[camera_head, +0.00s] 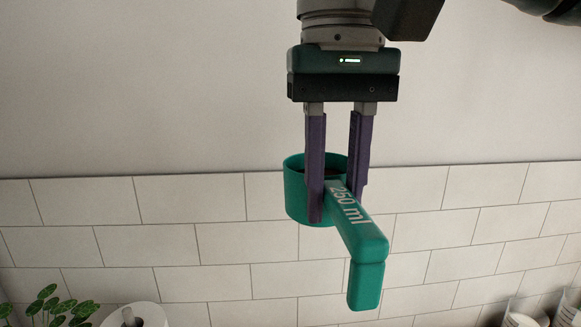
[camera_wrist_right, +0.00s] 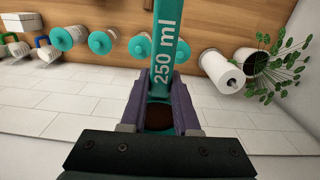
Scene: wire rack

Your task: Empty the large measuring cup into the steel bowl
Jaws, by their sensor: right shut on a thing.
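The teal measuring cup (camera_head: 296,198), marked "250 ml", hangs in front of the tiled wall in the head view. My right gripper (camera_head: 338,205) is shut on its handle close to the cup, one purple finger on each side. The handle points toward the camera and has a bent-down end. In the right wrist view the cup's handle (camera_wrist_right: 163,62) runs up between the fingers, and dark brown contents (camera_wrist_right: 158,117) show inside the cup. The cup looks roughly upright. The steel bowl is not in view. My left gripper is not in view.
A wooden counter (camera_wrist_right: 130,38) bears several teal-and-white canisters (camera_wrist_right: 103,42), a paper roll (camera_wrist_right: 222,72) and a potted plant (camera_wrist_right: 285,60). The plant leaves (camera_head: 52,306) and paper roll (camera_head: 135,315) also show low in the head view. The tiled wall (camera_head: 180,246) stands behind.

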